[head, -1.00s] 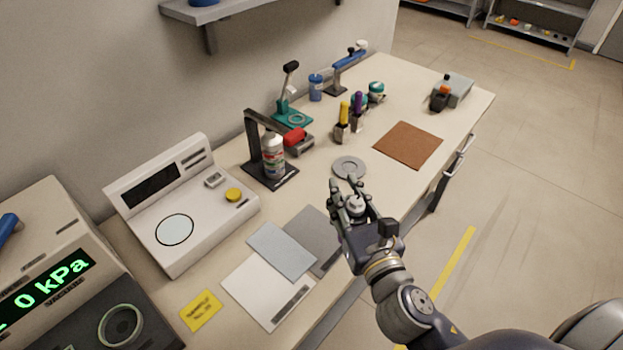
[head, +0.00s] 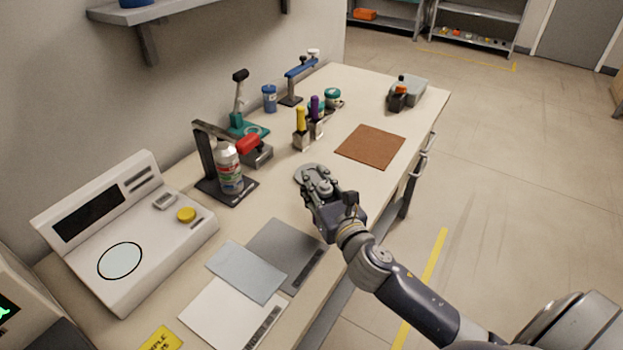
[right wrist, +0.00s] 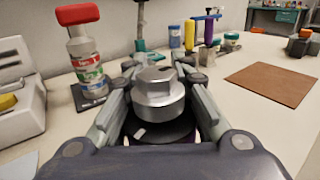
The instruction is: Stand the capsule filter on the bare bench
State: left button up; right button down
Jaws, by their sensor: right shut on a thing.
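The capsule filter (right wrist: 158,92), a silver piece with a faceted top and a dark lower part, sits upright between the fingers of my right gripper (head: 317,177). The right gripper is shut on it. In the right wrist view the fingers lie along both sides of it, and its bottom is hidden behind the gripper body. I cannot tell whether the filter touches anything below. My left gripper is not in view.
A labelled bottle (head: 229,168) stands on a dark stand at the left. Tool holders and jars stand behind. Grey and white sheets (head: 247,272) lie in front.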

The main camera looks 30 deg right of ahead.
jog(key=w+f, duration=0.1)
jog(key=w+d+f, duration=0.1)
jog(key=w, duration=0.1)
jog(key=w+d+f, duration=0.1)
jog(key=shift+w+f+b, duration=0.3)
jog(key=shift+w+b, duration=0.1)
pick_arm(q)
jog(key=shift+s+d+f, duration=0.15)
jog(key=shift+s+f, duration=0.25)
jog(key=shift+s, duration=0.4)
pick_arm(e)
jog(key=shift+f, duration=0.1)
jog(key=shift+f, duration=0.15)
jog(key=c, duration=1)
grip_release()
jog(key=shift+c, duration=0.2)
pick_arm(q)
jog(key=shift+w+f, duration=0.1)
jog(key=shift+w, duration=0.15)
